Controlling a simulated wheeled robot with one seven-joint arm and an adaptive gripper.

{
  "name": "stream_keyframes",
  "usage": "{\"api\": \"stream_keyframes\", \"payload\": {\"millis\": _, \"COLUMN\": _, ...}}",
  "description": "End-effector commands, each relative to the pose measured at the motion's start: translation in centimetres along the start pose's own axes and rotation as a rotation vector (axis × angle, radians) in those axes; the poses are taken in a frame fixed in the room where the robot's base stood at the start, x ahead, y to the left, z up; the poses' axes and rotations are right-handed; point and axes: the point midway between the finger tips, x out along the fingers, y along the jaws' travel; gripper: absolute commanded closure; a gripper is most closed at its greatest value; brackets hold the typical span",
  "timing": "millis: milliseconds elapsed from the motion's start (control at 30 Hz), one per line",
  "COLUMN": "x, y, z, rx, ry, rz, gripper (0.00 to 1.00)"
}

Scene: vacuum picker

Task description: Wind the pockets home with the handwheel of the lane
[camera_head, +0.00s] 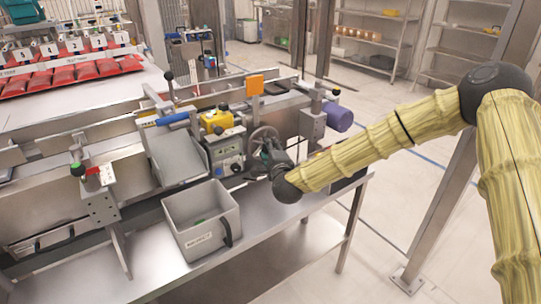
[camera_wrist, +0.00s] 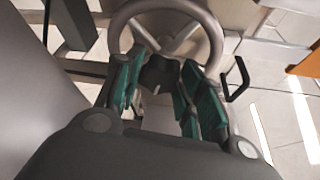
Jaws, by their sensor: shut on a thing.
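The handwheel (camera_head: 263,132) is a grey spoked ring on the side of the metal lane, beside a control panel (camera_head: 226,147). In the wrist view its rim (camera_wrist: 214,32) arches across the top. My gripper (camera_head: 266,156) is at the wheel's lower front. In the wrist view its green-padded fingers (camera_wrist: 162,84) stand either side of a dark knob (camera_wrist: 160,70) on the wheel and are shut on it. I cannot tell whether this knob is the hub or a crank handle. The lane's pockets cannot be made out clearly.
A grey bin (camera_head: 204,222) stands on the steel table (camera_head: 279,217) left of my gripper. A purple cylinder (camera_head: 338,117) sticks out at the lane's right end. Red packs (camera_head: 62,76) lie on a tray at the back left. Open floor lies right of the table.

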Motion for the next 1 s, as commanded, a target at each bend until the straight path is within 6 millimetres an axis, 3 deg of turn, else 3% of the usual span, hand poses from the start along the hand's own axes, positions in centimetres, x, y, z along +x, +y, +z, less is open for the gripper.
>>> {"api": "stream_keyframes", "payload": {"millis": 1000, "x": 0.12, "y": 0.51, "z": -0.30, "rx": -0.893, "ry": 0.002, "rz": -0.370, "gripper": 0.85}}
